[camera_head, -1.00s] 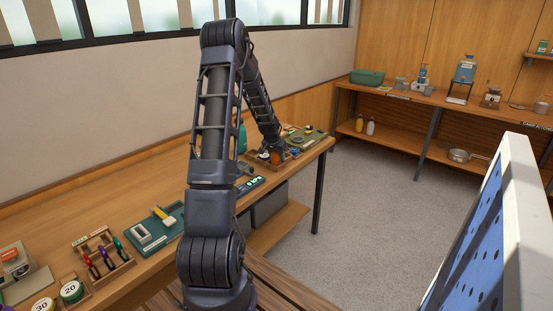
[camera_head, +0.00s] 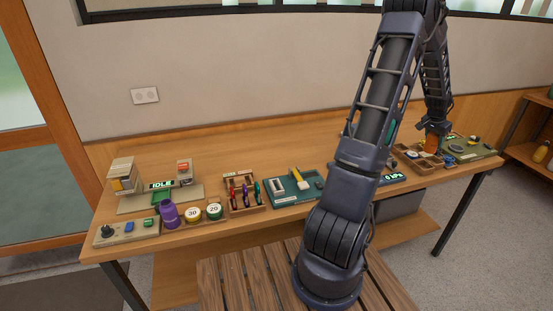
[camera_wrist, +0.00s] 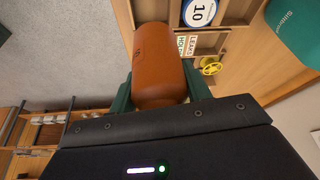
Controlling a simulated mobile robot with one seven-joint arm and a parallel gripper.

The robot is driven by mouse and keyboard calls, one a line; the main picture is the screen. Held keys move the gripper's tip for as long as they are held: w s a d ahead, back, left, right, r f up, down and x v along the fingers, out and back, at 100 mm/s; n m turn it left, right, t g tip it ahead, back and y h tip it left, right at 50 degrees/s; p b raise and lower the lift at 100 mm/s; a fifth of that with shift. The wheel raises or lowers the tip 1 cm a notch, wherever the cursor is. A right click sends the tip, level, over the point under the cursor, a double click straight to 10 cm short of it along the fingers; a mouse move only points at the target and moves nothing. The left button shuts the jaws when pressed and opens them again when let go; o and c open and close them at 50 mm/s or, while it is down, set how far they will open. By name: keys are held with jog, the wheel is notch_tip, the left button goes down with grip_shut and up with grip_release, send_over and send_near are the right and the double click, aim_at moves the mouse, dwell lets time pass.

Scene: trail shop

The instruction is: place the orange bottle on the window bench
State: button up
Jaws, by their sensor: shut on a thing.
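My gripper (camera_wrist: 158,92) is shut on the orange bottle (camera_wrist: 160,60), with a green finger on each side of it. In the head view my gripper (camera_head: 433,134) is at the right end of the long wooden bench (camera_head: 150,243) under the window. The orange bottle (camera_head: 431,145) shows small below it, partly hidden. The bottle is over or beside a wooden compartment tray (camera_head: 412,163); I cannot tell whether it touches it. In the wrist view the tray (camera_wrist: 222,45) lies just beyond the bottle.
On the bench stand a purple bottle (camera_head: 168,214), round weights (camera_head: 193,213), a pen rack (camera_head: 242,192), a teal mat (camera_head: 292,190) and a green mat (camera_head: 470,150). The bench's back strip is mostly clear. A slatted wooden seat (camera_head: 235,283) stands in front.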

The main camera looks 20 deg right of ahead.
jog(key=w+a+r+n+t+y, duration=0.15)
jog(key=w+a+n, duration=0.25)
jog(key=w+a, duration=1)
jog(key=w+a+r+n+t+y, duration=0.15)
jog(key=w+a+n, duration=0.35)
jog(key=w+a, duration=0.85)
jog(key=w+a+r+n+y, duration=0.1)
jog(key=w+a+r+n, duration=0.15)
jog(key=w+a, duration=0.6)
jog(key=w+a+r+n, duration=0.2)
jog(key=w+a+n, duration=0.2)
jog(key=a, duration=1)
jog(key=w+a+r+n+y, duration=0.1)
jog(key=w+a+r+n, duration=0.15)
jog(key=w+a, duration=0.65)
jog(key=shift+t, duration=0.3)
jog(key=s+a+f, duration=0.1)
jog(key=f, duration=1.2)
jog(key=s+a+f, duration=0.1)
jog(key=f, duration=0.6)
jog(key=shift+s+a+f, duration=0.2)
jog(key=shift+s+a, duration=0.1)
jog(key=shift+a, duration=0.05)
jog(key=o, duration=0.7)
jog(key=shift+f, duration=0.15)
jog(key=shift+c, duration=0.2)
jog(key=o, duration=0.4)
jog(key=shift+o, duration=0.2)
